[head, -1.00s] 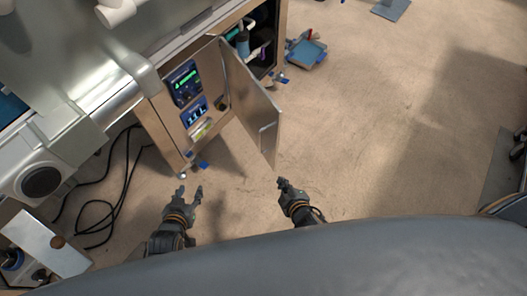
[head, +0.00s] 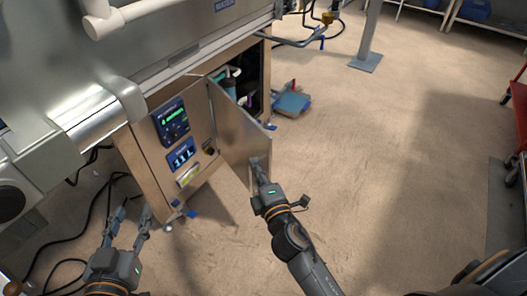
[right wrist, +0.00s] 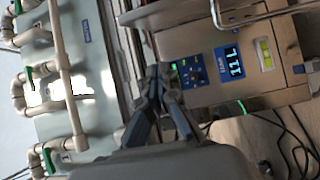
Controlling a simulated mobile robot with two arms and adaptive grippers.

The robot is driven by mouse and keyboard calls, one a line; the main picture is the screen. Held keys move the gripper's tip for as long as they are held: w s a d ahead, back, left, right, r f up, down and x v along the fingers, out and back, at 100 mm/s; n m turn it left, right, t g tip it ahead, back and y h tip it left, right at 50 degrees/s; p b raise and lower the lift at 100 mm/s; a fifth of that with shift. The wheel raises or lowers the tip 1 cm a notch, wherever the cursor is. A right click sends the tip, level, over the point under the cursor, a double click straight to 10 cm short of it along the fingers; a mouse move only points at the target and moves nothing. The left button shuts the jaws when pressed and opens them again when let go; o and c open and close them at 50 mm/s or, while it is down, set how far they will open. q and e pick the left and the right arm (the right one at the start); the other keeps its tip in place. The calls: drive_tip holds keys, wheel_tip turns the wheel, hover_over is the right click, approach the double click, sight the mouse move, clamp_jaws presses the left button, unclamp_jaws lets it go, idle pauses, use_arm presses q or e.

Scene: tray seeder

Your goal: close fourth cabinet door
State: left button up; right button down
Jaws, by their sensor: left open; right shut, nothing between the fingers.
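The cabinet door (head: 228,122) is a flat metal panel standing open, swung out beside the control panel with the lit display (head: 183,155). My right gripper (head: 257,168) is shut and empty, its tips at the door's outer edge by the handle. I cannot tell whether they touch it. In the right wrist view the shut fingers (right wrist: 166,78) point toward the cabinet front, with the display (right wrist: 233,62) to their right. My left gripper (head: 131,215) is open and empty, low at the left in front of the cabinet's corner.
The open compartment (head: 250,75) behind the door holds bottles. A blue dustpan (head: 292,104) lies on the floor beyond it. Black cables (head: 45,235) lie at the left. The floor to the right is clear up to a red cart (head: 518,115).

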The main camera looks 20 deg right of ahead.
sight(265, 151)
drive_tip(key=shift+w+d+f, duration=0.1)
drive_tip(key=shift+w+d, duration=0.85)
drive_tip(key=shift+w, duration=0.25)
drive_tip(key=shift+w+d, duration=0.9)
drive_tip(key=shift+w, duration=0.25)
drive_tip(key=shift+d, duration=0.15)
